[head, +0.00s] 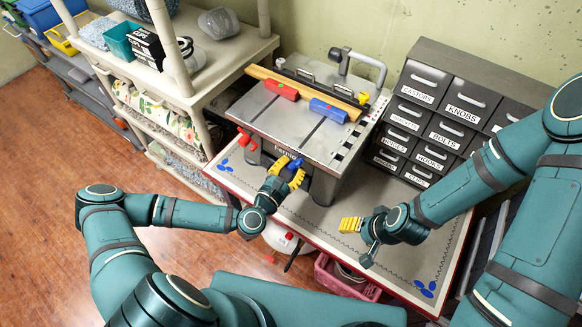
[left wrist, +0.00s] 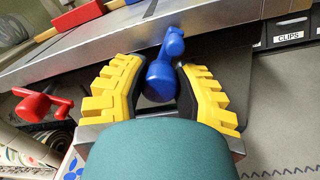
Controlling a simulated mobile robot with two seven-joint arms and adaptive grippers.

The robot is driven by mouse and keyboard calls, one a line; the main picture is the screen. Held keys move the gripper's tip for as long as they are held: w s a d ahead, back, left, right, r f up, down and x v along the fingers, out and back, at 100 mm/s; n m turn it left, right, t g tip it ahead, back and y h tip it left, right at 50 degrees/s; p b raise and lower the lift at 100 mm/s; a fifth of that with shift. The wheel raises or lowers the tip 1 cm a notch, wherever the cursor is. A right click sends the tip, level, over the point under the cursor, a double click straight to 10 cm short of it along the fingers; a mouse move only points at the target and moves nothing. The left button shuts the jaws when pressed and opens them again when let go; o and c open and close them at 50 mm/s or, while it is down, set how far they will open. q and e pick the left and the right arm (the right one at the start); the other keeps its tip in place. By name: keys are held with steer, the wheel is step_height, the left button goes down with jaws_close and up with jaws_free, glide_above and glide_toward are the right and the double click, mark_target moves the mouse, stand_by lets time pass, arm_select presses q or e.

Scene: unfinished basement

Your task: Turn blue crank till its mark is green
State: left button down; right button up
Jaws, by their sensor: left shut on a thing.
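The blue crank (head: 295,163) is on the front of a grey bench machine (head: 262,117), below its top edge. In the left wrist view the blue crank (left wrist: 162,75) sits between the yellow finger pads, its knob pointing up and away. My left gripper (head: 286,175) is shut on the blue crank; the pads flank its thick part. It also shows in the left wrist view (left wrist: 155,78). My right gripper (head: 350,225) hangs over the table to the right, apart from the crank; its finger gap is hidden. I cannot make out the crank's mark or its colour.
A red crank (head: 243,138) is on the machine left of the blue one. Red (head: 281,89) and blue (head: 328,110) blocks lie on top. Labelled drawers (head: 440,120) stand right, a loaded shelf (head: 190,90) left. The tabletop (head: 390,262) by my right gripper is mostly clear.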

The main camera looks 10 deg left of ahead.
arm_select(q)
steer(key=m+b, duration=0.1)
steer(key=m, duration=0.2)
steer(key=shift+m+b, duration=0.3)
steer(key=shift+m, duration=0.1)
steer(key=m+b, duration=0.1)
steer(key=m, duration=0.4)
steer(key=shift+m+h+b, duration=0.3)
steer(key=shift+h, duration=0.1)
steer(key=m+b, duration=0.1)
steer(key=m, duration=0.4)
steer(key=shift+m, duration=0.3)
steer(key=shift+m+h+b, duration=0.3)
steer(key=shift+m+b, duration=0.5)
steer(key=shift+m, duration=1.5)
arm_select(e)
steer(key=shift+w+a+f, duration=0.1)
steer(key=shift+a+f, duration=0.05)
steer(key=shift+f, duration=3.25)
arm_select(q)
steer(key=c, duration=0.6)
jaws_free()
steer(key=shift+s, duration=0.1)
